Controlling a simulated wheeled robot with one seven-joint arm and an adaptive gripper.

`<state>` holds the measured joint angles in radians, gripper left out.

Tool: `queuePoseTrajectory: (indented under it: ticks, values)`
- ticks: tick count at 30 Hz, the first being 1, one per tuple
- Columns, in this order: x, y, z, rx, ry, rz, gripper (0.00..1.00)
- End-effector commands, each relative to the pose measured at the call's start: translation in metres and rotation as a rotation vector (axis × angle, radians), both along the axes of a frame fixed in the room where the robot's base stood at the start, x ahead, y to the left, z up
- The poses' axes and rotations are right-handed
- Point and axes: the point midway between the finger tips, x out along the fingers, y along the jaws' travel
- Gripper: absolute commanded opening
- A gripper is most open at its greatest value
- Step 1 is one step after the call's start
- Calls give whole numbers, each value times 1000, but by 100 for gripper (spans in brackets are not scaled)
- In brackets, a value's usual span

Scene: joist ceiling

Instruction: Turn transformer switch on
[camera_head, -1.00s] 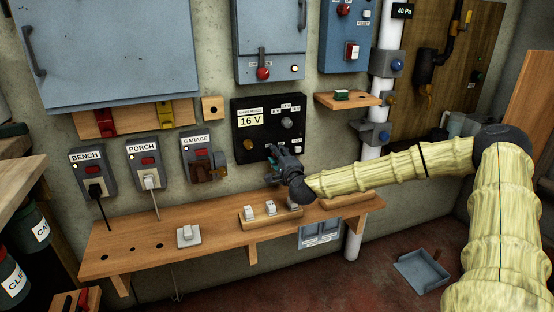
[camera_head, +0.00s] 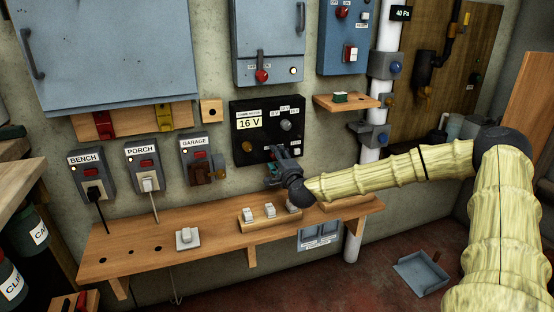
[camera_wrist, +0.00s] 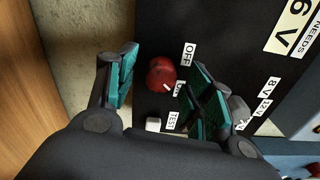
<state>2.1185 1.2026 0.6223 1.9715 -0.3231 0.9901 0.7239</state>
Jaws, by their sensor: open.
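The black transformer panel (camera_head: 262,112) hangs on the wall with a "16 V" label, an amber lamp (camera_head: 246,146) and a grey knob (camera_head: 286,125). My gripper (camera_head: 276,160) is at its lower right part and hides some of it. In the wrist view, a red rotary switch (camera_wrist: 160,73) lies between the open fingers of my gripper (camera_wrist: 165,78), with visible gaps at both sides. An OFF label and a partly hidden label, probably ON, are beside it. The switch's white mark points toward the partly hidden label. A white TEST button (camera_wrist: 153,124) is nearby.
A wooden shelf (camera_head: 215,232) with small white switches runs below the panel. BENCH (camera_head: 91,178), PORCH and GARAGE outlet boxes are to the left. A small wooden ledge (camera_head: 345,103) and a white pipe (camera_head: 383,60) are to the right.

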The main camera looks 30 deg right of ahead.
Motion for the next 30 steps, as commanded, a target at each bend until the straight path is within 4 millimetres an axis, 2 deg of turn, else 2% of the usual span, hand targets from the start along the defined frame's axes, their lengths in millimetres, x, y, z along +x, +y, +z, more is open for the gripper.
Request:
queuePoseTrajectory:
  ticks: [5,18,24,30]
  values:
    - [-21,3,0,3,-1,-1,52]
    - [-91,20,0,4,-1,-2,52]
    - [-108,24,0,3,0,-2,52]
    - [-114,25,0,1,0,-3,52]
